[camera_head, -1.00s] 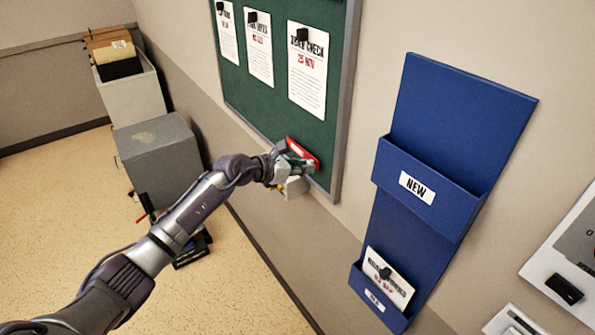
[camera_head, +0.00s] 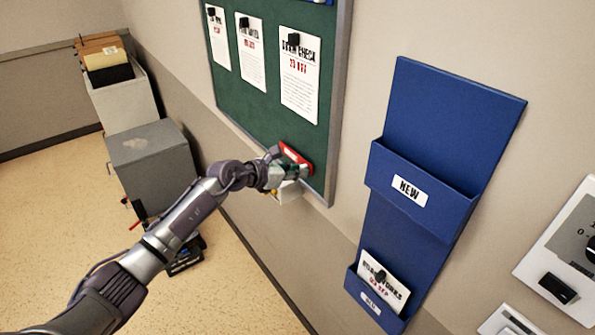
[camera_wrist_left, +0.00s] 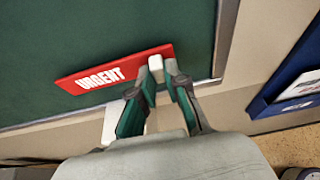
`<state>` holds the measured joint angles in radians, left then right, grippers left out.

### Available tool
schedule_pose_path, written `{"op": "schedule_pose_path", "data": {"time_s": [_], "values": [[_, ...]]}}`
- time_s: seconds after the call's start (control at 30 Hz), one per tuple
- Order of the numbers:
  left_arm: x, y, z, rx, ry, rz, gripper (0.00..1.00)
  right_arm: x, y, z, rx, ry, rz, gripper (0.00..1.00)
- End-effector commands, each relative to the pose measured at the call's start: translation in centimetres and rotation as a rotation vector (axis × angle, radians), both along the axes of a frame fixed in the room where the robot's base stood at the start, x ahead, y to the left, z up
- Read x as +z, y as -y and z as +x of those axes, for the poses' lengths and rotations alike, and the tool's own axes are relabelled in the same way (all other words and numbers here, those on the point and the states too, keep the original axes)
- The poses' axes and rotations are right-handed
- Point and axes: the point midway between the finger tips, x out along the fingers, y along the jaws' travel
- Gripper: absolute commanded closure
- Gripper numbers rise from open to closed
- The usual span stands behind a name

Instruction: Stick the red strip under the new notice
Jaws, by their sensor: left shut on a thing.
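The red strip (camera_head: 293,156), lettered URGENT, is at the lower right of the green notice board (camera_head: 262,125). It also shows in the left wrist view (camera_wrist_left: 115,71), tilted, by the board's face; I cannot tell if it touches. My left gripper (camera_head: 292,174) is shut on the strip's right end, where a white piece (camera_wrist_left: 156,66) shows by the fingers. Three notices hang on the board under black clips. The rightmost notice (camera_head: 299,85), with CHECK and a red date, is above the strip with bare green between. My right gripper is not in view.
A blue wall rack (camera_head: 450,110) hangs right of the board. Its upper pocket, labelled NEW (camera_head: 409,190), shows no paper; its lower pocket holds a clipped notice (camera_head: 383,284). A grey cabinet (camera_head: 150,165) and file box (camera_head: 124,103) stand at left. Wall switches (camera_head: 560,288) are at right.

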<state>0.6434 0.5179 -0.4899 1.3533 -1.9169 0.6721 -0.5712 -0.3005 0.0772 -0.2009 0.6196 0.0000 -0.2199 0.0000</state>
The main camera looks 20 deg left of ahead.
Motion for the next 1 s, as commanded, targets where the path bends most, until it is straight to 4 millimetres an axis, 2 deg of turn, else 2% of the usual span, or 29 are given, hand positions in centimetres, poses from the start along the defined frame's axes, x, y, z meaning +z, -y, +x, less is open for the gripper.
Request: {"op": "schedule_pose_path", "data": {"time_s": [0.73,0.77,0.9,1.0], "values": [[0.01,0.33,0.48,0.001,0.0,0.0,1.0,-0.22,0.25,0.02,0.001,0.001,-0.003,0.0],[0.0,0.32,0.48,0.001,0.0,0.0,0.81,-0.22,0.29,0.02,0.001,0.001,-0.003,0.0],[-0.01,0.32,0.47,0.0,-0.001,-0.001,0.58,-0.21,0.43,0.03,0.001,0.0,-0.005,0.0],[-0.01,0.32,0.47,0.0,0.0,0.0,0.57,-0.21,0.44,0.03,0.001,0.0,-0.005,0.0]]}}
